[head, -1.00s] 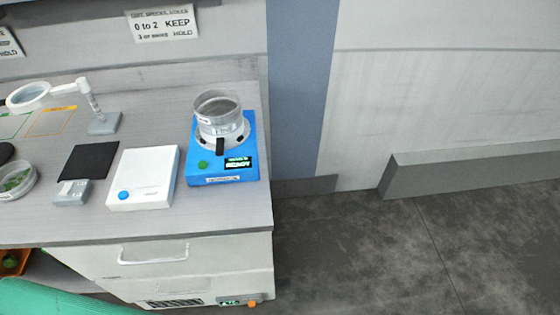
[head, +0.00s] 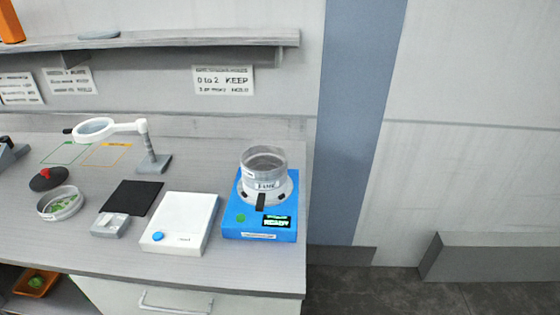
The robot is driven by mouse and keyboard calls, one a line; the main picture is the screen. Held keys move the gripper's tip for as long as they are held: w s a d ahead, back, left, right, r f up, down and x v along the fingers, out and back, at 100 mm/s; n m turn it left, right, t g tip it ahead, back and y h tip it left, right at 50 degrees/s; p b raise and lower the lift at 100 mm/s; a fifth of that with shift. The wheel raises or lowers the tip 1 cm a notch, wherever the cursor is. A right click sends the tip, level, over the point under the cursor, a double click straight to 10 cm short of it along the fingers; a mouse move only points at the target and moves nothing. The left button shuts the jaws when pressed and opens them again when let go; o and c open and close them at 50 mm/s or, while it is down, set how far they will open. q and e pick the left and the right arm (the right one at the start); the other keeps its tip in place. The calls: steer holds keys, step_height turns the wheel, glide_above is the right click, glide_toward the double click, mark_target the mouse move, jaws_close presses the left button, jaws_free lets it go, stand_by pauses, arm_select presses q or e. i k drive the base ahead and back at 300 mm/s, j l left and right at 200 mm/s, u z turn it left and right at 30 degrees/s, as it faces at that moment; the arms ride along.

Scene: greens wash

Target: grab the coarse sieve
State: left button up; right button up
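A clear, round sieve stack (head: 264,165) stands upright on the blue shaker (head: 240,222) at the right end of the bench in the head view. The stack has a grey mesh inside its top ring and a small label on its side that is too blurred to read surely. I cannot tell which ring is the coarse sieve. The shaker's display reads READY, and a dark clamp shows at its front. A round dish (head: 60,203) with green leaves and a metal rim sits at the left; I cannot tell whether it is a sieve. Neither of my grippers is in view.
A white box with a blue button (head: 182,222), a black mat (head: 133,198), a small grey block (head: 110,226) and a magnifier on a stand (head: 100,129) share the bench. A shelf (head: 180,42) runs above. An orange tray (head: 36,284) sits below.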

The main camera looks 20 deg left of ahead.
mark_target(47, 201)
steer(key=k+j+u, duration=0.1)
steer(key=u, duration=1.85)
steer(key=k+j, duration=0.05)
